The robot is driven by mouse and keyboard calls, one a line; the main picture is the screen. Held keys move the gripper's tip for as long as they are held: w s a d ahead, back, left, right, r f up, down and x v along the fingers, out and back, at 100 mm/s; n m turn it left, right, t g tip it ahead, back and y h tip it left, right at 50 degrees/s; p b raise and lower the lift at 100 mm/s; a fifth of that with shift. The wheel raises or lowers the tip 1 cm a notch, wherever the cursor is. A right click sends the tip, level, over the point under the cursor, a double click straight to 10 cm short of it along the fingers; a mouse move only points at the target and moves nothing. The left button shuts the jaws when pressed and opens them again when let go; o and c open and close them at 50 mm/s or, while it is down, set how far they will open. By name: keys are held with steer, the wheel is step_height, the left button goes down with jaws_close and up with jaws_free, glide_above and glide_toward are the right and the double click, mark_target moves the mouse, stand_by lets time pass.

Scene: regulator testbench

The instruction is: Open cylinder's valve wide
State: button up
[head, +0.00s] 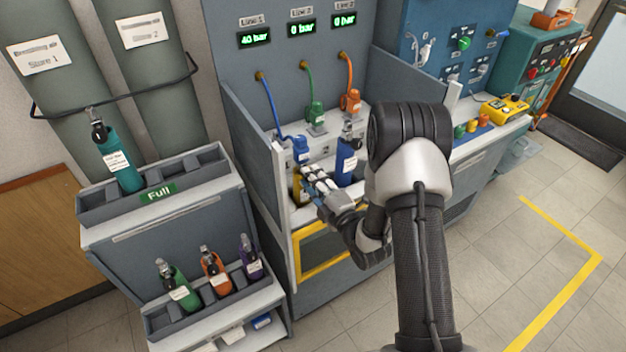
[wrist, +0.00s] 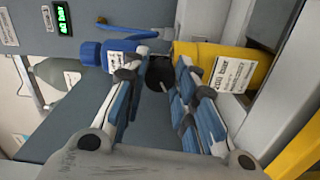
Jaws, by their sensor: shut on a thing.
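A yellow cylinder (head: 297,188) with a white label stands in the left bay of the test bench. In the wrist view the yellow cylinder (wrist: 212,62) lies across the upper right. A dark valve (wrist: 160,72) sits at its top, partly hidden by my fingers. A blue regulator (head: 300,148) on a blue hose is above it; in the wrist view the blue regulator (wrist: 104,53) is just left of the valve. My gripper (head: 312,180) reaches in from the right. In the wrist view its blue-padded fingers (wrist: 158,85) are around the dark valve and closed on it.
A blue cylinder (head: 346,163) stands close to the right of my gripper. Green (head: 314,112) and orange (head: 350,101) regulators are behind. The Line 1 display (head: 254,39) appears to read 40 bar; the other two read 0 bar. Racks (head: 158,188) of cylinders stand left.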

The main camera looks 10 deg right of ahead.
steer(key=o, duration=1.1)
steer(key=v, duration=1.2)
steer(key=shift+r, duration=0.1)
